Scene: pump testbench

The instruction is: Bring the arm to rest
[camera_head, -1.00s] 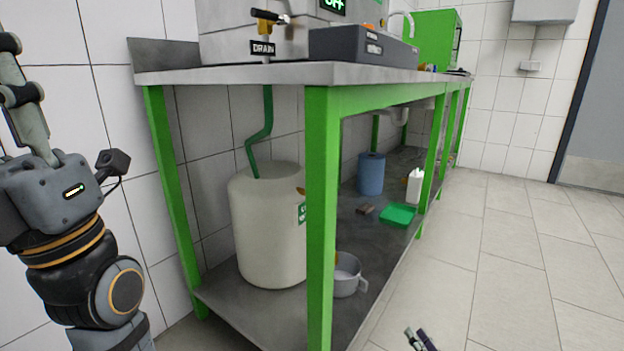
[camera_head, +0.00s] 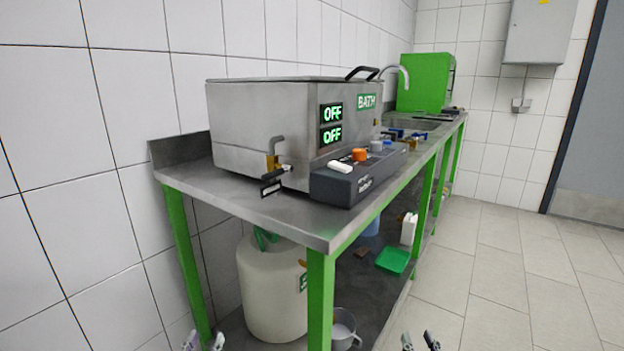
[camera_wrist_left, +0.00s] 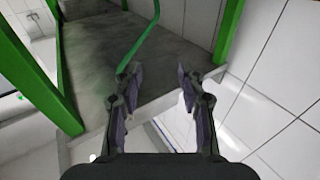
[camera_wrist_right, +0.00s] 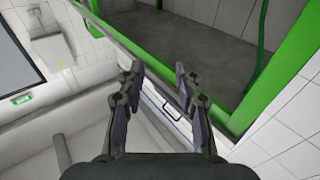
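My left gripper (camera_head: 204,342) shows only its fingertips at the bottom edge of the head view, in front of the bench's near left leg. In the left wrist view it (camera_wrist_left: 157,80) is open, with nothing between its fingers. My right gripper (camera_head: 421,342) also shows only its fingertips at the bottom edge, over the floor to the right of the bench. In the right wrist view it (camera_wrist_right: 158,74) is open and empty. Most of both arms is out of the head view.
The green-framed steel bench (camera_head: 190,180) carries a steel bath (camera_head: 260,125) reading OFF twice and a dark control box (camera_head: 335,186). Below are a white tank (camera_head: 268,295), a metal pot (camera_head: 343,325) and a green tray (camera_head: 393,260). The tiled floor (camera_head: 490,290) at right is clear.

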